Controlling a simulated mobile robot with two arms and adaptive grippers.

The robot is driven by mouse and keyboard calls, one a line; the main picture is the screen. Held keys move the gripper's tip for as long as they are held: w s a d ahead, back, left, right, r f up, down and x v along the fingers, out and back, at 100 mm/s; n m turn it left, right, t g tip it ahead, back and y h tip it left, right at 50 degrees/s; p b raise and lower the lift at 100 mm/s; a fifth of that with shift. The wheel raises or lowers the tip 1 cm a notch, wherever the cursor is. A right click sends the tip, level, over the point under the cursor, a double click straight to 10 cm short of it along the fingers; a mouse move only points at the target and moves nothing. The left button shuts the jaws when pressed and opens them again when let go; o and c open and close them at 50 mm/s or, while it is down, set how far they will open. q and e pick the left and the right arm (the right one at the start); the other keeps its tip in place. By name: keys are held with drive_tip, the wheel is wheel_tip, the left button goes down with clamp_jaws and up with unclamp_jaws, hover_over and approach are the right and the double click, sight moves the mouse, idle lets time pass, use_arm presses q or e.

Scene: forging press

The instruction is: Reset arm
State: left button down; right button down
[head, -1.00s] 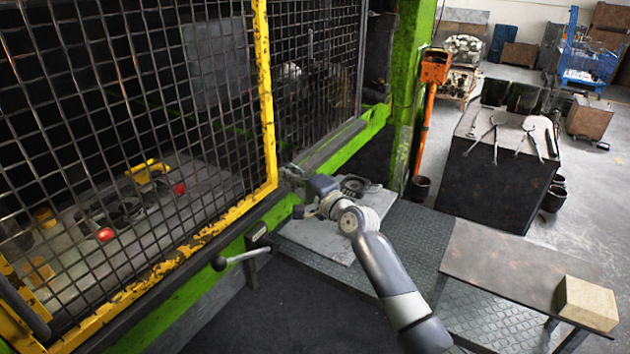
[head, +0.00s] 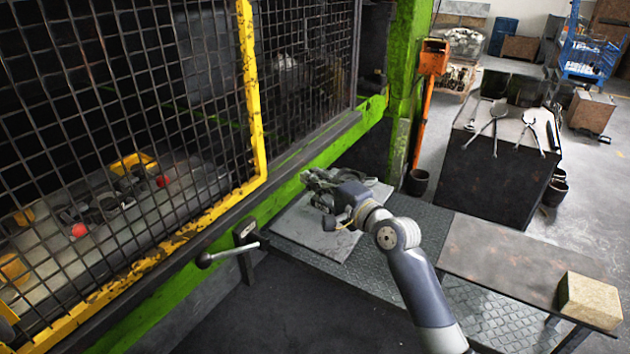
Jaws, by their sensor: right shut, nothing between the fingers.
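My right gripper (head: 312,182) is in the middle of the head view, at the end of my grey right arm. It is above a grey plate (head: 305,226) by the green press frame and beside the yellow-edged mesh guard. It is shut and holds nothing. My left gripper is not in view. A lever with a dark knob (head: 204,260) stands at the front of the press, left of my right arm and apart from it.
Behind the mesh guard (head: 262,120) lie red and yellow parts. An orange post (head: 426,110) stands behind my arm. A dark bench (head: 500,180) with tongs is at the right. A low table (head: 500,262) bears a tan block (head: 590,300). Dark floor in front is clear.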

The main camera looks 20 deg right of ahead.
drive_tip(key=s+a+f+n+g+h, duration=0.1)
drive_tip(key=s+a+f+n+g, duration=0.25)
drive_tip(key=s+f, duration=0.45)
drive_tip(key=s+a+f+n+g, duration=0.25)
drive_tip(key=s+f+n, duration=0.3)
drive_tip(key=f, duration=0.35)
drive_tip(key=s+d+f+n+g+h, duration=0.1)
drive_tip(key=s+f+n+g, duration=0.2)
drive_tip(key=s, duration=0.6)
drive_tip(key=s+d+f+n+g+h, duration=0.15)
drive_tip(key=s+f, duration=0.25)
drive_tip(key=s, duration=0.5)
drive_tip(key=s+d+f+n+g+h, duration=0.1)
drive_tip(key=s+f+n+g+h, duration=0.2)
drive_tip(key=s, duration=0.6)
wheel_tip(320, 180, down, 29)
drive_tip(key=s+g+y+b, duration=0.1)
drive_tip(key=s+g+b, duration=0.1)
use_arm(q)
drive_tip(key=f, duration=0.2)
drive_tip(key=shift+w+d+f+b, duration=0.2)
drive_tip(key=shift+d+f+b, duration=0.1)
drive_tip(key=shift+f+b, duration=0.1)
use_arm(e)
drive_tip(key=s+d+f, duration=0.2)
drive_tip(key=s+f, duration=1.3)
drive_tip(key=s, duration=0.1)
drive_tip(key=shift+d+f+g, duration=0.35)
drive_tip(key=shift+d, duration=0.05)
